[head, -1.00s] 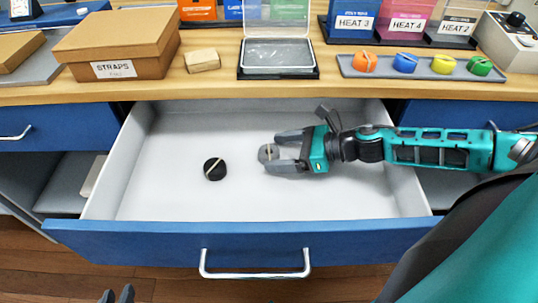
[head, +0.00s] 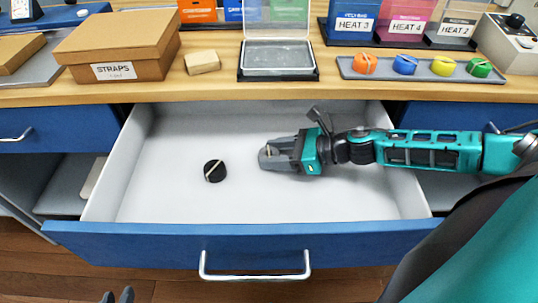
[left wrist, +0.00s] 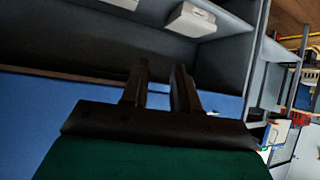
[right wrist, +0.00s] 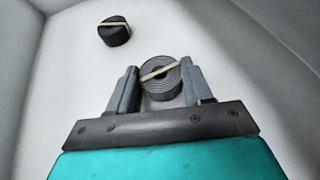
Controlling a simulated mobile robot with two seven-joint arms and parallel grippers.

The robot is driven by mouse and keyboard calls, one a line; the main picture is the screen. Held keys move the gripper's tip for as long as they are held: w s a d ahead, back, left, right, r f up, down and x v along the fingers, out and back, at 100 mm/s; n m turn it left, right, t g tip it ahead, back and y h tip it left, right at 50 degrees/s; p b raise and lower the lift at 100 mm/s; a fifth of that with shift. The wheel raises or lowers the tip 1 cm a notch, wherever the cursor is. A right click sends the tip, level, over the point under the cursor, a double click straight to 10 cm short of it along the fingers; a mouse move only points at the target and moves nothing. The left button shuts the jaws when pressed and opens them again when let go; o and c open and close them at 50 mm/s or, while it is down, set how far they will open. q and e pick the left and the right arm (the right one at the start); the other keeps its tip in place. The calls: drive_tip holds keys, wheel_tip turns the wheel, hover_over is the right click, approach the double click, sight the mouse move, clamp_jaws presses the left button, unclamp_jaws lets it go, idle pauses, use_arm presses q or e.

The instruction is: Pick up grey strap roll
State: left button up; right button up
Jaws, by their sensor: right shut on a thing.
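The grey strap roll (head: 268,151) is in the open drawer, between the fingertips of my right gripper (head: 267,156). In the right wrist view it is a coiled roll (right wrist: 165,84) with a pale band across it, and the fingers close on its two sides. Whether it touches the drawer floor I cannot tell. A black strap roll (head: 214,171) with a pale band lies apart to the left; it also shows in the right wrist view (right wrist: 115,32). My left gripper (head: 117,296) shows only its fingertips at the bottom edge; in the left wrist view its fingers (left wrist: 160,82) are apart and empty.
The blue-fronted drawer (head: 150,240) has pale side walls around my right gripper. On the counter above are a brown STRAPS box (head: 115,45), a small tan block (head: 202,62), a clear-lidded case (head: 278,57) and a tray (head: 360,71) of coloured rolls.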

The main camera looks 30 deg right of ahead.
drive_tip(key=shift+c, duration=1.2)
